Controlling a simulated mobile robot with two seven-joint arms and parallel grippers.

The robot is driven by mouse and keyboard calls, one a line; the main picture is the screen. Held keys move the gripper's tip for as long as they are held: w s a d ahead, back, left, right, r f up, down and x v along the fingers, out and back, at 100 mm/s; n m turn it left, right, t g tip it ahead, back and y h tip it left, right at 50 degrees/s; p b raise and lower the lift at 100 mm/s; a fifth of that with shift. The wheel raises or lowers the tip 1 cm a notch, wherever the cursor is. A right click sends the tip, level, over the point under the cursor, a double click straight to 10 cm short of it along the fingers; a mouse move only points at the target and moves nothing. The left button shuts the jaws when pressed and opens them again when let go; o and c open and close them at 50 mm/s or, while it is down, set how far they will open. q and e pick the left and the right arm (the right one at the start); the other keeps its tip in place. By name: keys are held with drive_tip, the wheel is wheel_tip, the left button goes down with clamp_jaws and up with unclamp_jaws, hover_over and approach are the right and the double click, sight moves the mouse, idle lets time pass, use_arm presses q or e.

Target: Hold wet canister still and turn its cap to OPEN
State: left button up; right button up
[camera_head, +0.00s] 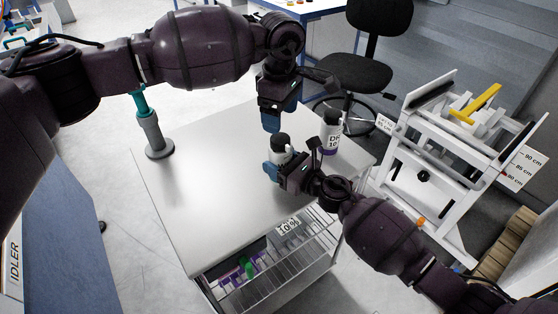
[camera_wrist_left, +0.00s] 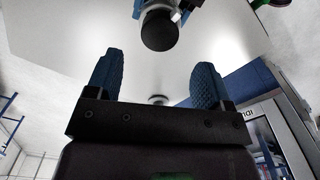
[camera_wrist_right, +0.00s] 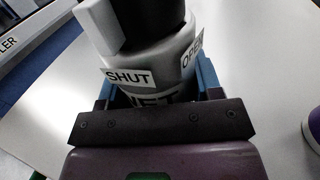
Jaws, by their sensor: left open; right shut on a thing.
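The wet canister (camera_head: 279,146) is a white cylinder with a black cap, upright on the white tabletop. My right gripper (camera_head: 286,165) is shut around its body. In the right wrist view, the canister body (camera_wrist_right: 165,65) has SHUT and OPEN labels and a partly hidden label ending in "ET". The white pointer (camera_wrist_right: 101,24) on its black cap (camera_wrist_right: 150,14) stands above SHUT. My left gripper (camera_head: 270,126) is open and empty, above the canister. In the left wrist view, the cap (camera_wrist_left: 160,31) lies beyond the two spread blue fingertips (camera_wrist_left: 158,72).
A second canister (camera_head: 331,134), with a "DR" label and purple base, stands just right of the wet one. A grey post (camera_head: 154,136) stands at the table's left. Below the table (camera_head: 200,190) is a wire basket (camera_head: 285,262). A white frame (camera_head: 425,165) stands to the right.

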sight(280, 137)
use_arm(q)
drive_tip(key=m, duration=0.5)
drive_tip(key=shift+f+m, duration=0.3)
drive_tip(key=shift+f, duration=3.2)
drive_tip(key=c, duration=1)
